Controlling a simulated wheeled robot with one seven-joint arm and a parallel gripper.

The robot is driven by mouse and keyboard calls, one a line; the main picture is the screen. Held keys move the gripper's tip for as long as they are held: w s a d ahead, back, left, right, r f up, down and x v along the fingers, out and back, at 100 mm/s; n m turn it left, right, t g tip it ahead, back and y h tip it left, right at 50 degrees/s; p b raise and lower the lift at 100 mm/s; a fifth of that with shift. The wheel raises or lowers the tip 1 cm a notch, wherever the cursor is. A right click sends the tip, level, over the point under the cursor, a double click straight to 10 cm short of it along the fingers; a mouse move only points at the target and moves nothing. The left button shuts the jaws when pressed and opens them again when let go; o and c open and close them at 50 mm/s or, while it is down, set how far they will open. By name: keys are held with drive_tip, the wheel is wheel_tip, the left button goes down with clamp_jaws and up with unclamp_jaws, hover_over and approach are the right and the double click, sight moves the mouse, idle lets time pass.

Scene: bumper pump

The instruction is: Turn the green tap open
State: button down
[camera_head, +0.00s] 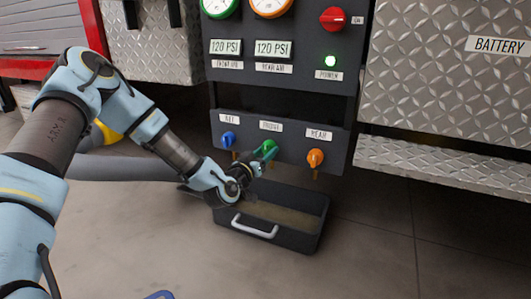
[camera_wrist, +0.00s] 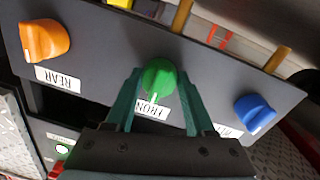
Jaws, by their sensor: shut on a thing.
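The green tap (camera_head: 269,147) sits in the middle of the lower dark panel, under a label reading FRONT. In the wrist view the green tap (camera_wrist: 158,77) lies between the fingertips of my gripper (camera_wrist: 157,82). My gripper (camera_head: 258,162) reaches the tap from the front left in the head view and is shut on it. The fingers hide part of the tap's sides and part of its label.
A blue tap (camera_head: 228,139) is left of the green one and an orange tap (camera_head: 315,158) is right of it. A black tray (camera_head: 312,222) with a pale handle stands on the floor below. Above are a red switch (camera_head: 332,19), a lit green lamp (camera_head: 330,61) and gauges.

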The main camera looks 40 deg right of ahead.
drive_tip(key=m+p, duration=0.1)
drive_tip(key=m, duration=0.1)
drive_tip(key=m+p, duration=0.1)
drive_tip(key=shift+r+m, duration=0.2)
drive_tip(key=shift+m, duration=0.2)
drive_tip(key=m+p, duration=0.2)
drive_tip(key=m, duration=0.3)
drive_tip(key=shift+y+p, duration=0.35)
drive_tip(key=shift+y, duration=0.05)
drive_tip(key=m+p, duration=0.1)
drive_tip(key=m, duration=0.4)
drive_tip(key=shift+w+m+t+y+p, duration=0.1)
drive_tip(key=shift+m+t+y+p, duration=0.15)
drive_tip(key=shift+m, duration=0.6)
drive_tip(key=shift+w+m+t+y+p, duration=0.15)
drive_tip(key=shift+m+p, duration=0.2)
drive_tip(key=shift+m, duration=0.5)
drive_tip(key=shift+s+a, duration=0.1)
drive_tip(key=shift+c, duration=1.3)
unclamp_jaws()
